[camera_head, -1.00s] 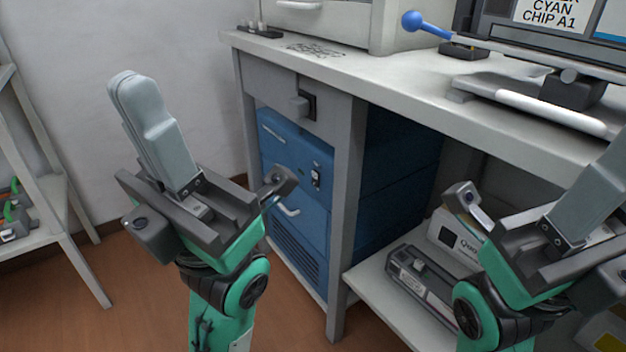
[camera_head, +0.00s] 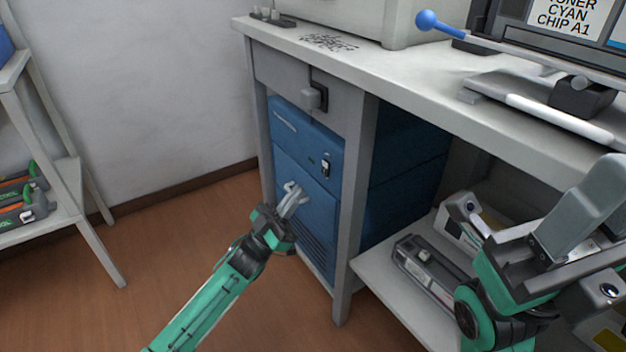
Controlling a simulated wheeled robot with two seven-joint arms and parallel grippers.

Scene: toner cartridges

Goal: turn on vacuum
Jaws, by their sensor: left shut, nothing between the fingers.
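The blue vacuum unit (camera_head: 301,137) stands under the left end of the workbench, behind the bench leg. A small rocker switch (camera_head: 326,165) with a dark surround is on its upper front panel. My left gripper (camera_head: 291,190) is shut and empty, in front of the unit's lower panel, below and left of the switch. It covers the area where the handle was visible; I cannot tell whether it touches the panel. My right gripper (camera_head: 604,170) is at the right edge, with its fingers up and partly out of frame; its opening is unclear.
A bench leg (camera_head: 352,210) stands just right of the switch. A low shelf (camera_head: 385,285) holds a toner cartridge (camera_head: 428,268). A rack (camera_head: 60,180) stands left, with clear floor between.

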